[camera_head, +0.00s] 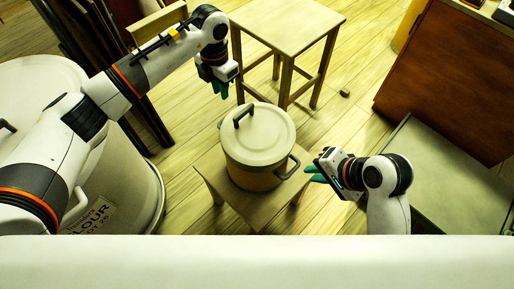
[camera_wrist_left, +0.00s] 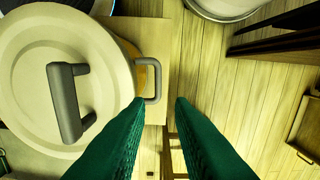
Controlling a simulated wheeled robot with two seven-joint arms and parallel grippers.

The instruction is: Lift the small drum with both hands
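The small drum (camera_head: 252,165) has a cream lid with a dark bar handle on top and a tan body. It stands upright on a low wooden stool (camera_head: 215,180). One grey side handle (camera_head: 288,168) shows at its right. In the left wrist view, a side handle (camera_wrist_left: 153,82) sticks out from under the lid (camera_wrist_left: 30,60). My left gripper (camera_head: 222,92) is open and empty behind the drum's left side; its green fingers (camera_wrist_left: 161,102) are apart, with the handle just beyond the left fingertip. My right gripper (camera_head: 311,174) looks open, beside the right handle and apart from it.
A large pale flour bin (camera_head: 150,190) stands at the left. A taller wooden stool (camera_head: 285,25) stands behind the drum. A brown cabinet (camera_head: 450,80) and a grey flat surface (camera_head: 435,165) are at the right.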

